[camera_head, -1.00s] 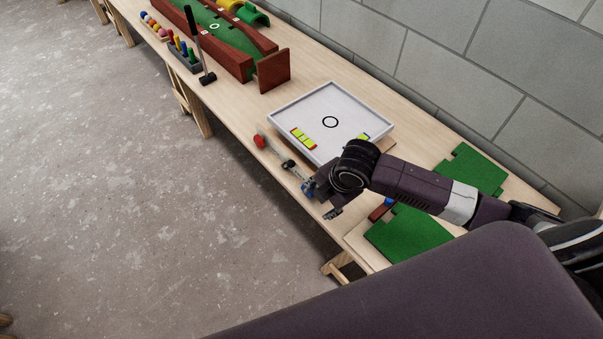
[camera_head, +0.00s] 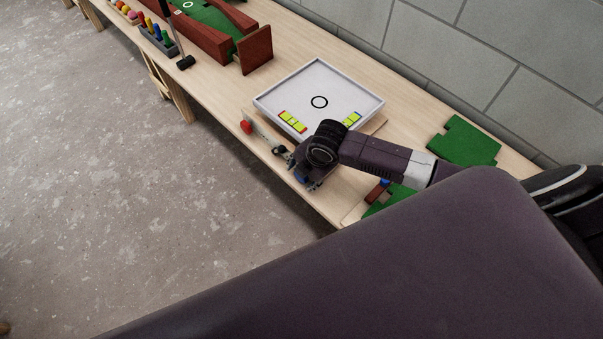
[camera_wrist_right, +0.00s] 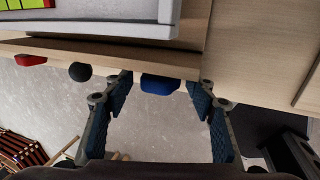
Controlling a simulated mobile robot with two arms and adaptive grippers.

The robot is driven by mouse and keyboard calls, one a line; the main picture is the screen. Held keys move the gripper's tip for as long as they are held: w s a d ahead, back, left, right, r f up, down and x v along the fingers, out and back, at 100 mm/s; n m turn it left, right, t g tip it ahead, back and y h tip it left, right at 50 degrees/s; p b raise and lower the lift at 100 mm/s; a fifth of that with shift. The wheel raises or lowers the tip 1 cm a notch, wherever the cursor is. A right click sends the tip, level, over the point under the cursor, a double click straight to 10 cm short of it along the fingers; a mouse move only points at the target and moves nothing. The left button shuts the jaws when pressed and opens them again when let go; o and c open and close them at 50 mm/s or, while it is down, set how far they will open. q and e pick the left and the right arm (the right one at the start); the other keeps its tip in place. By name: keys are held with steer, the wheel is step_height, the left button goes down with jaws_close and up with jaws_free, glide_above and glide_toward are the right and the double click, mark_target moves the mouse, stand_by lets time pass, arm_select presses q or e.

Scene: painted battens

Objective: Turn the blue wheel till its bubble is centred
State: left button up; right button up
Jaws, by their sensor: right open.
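The blue wheel (camera_wrist_right: 160,84) sits at the table's front edge in the right wrist view. It lies between the tips of my right gripper (camera_wrist_right: 160,97), which is open with a finger to each side and not closed on it. In the head view my right gripper (camera_head: 308,178) is at the table edge and its wrist largely hides the wheel. The white tilting tray (camera_head: 319,75) carries a yellow-green level with red ends (camera_head: 292,121) and one with blue at its end (camera_head: 351,120). The bubbles are too small to read. My left gripper is out of view.
A red wheel (camera_head: 246,127) and a black knob (camera_wrist_right: 80,72) stand along the same edge, left of the blue wheel. Green boards (camera_head: 463,141) lie at the right. A red-walled green lane (camera_head: 200,35) and a dark mallet (camera_head: 185,62) are farther left.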

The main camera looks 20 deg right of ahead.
steer(key=c, duration=1.2)
steer(key=shift+w+r+g+h+p, duration=0.25)
steer(key=shift+g+h+p, duration=0.05)
steer(key=shift+g+p, duration=0.6)
steer(key=shift+w+a+f+g+p, duration=0.1)
steer(key=shift+g+p, duration=0.2)
steer(key=shift+g, duration=0.2)
steer(key=shift+f+g+h+b, duration=0.2)
steer(key=shift+g+h+b, duration=0.4)
steer(key=shift+g, duration=0.5)
arm_select(q)
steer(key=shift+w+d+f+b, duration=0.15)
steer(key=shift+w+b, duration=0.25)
steer(key=shift+b, duration=0.4)
arm_select(e)
steer(key=shift+g+h, duration=0.3)
steer(key=shift+g, duration=0.5)
steer(key=shift+r, duration=0.1)
steer(key=o, duration=1.2)
